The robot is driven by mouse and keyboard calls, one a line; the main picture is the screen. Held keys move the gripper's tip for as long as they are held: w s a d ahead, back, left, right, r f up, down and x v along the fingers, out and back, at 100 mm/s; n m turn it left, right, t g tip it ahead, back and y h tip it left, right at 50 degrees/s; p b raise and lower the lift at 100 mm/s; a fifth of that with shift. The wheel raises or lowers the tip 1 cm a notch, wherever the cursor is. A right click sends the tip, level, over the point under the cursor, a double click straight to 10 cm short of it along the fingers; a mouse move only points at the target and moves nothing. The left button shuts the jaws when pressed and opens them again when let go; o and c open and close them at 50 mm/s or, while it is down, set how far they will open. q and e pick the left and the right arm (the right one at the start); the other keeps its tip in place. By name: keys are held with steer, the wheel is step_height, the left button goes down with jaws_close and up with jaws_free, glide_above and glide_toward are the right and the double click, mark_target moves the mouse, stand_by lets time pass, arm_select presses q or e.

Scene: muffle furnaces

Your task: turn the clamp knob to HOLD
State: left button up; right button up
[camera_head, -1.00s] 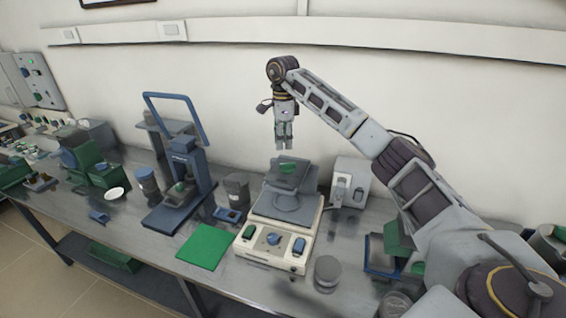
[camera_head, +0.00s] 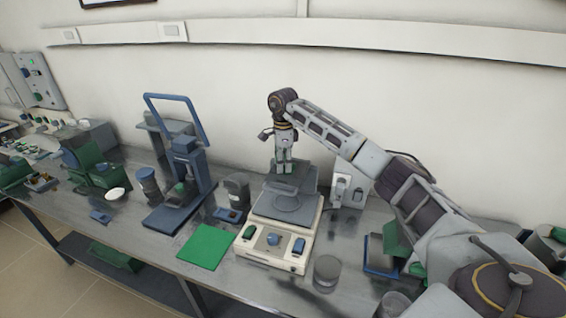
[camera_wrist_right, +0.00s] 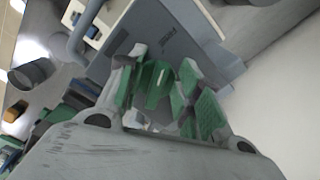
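The green clamp knob is on the top plate of the cream-and-grey machine (camera_head: 268,250). My right gripper (camera_head: 284,169) points straight down over that plate and hides most of the knob in the head view. In the right wrist view a green part that looks like the knob (camera_wrist_right: 156,86) shows between the two fingers of my right gripper (camera_wrist_right: 166,82). The fingers look apart, with green pads, and contact with the knob is not clear. No HOLD marking is legible. My left gripper is not in view.
The machine's front has green and blue controls (camera_head: 273,239). A green mat (camera_head: 204,246) lies to its left, beside a blue press (camera_head: 184,190). A grey cylinder (camera_head: 326,270) stands at its front right. A grey box (camera_head: 350,184) is behind right.

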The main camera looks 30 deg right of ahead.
jaws_close()
stand_by(0.3)
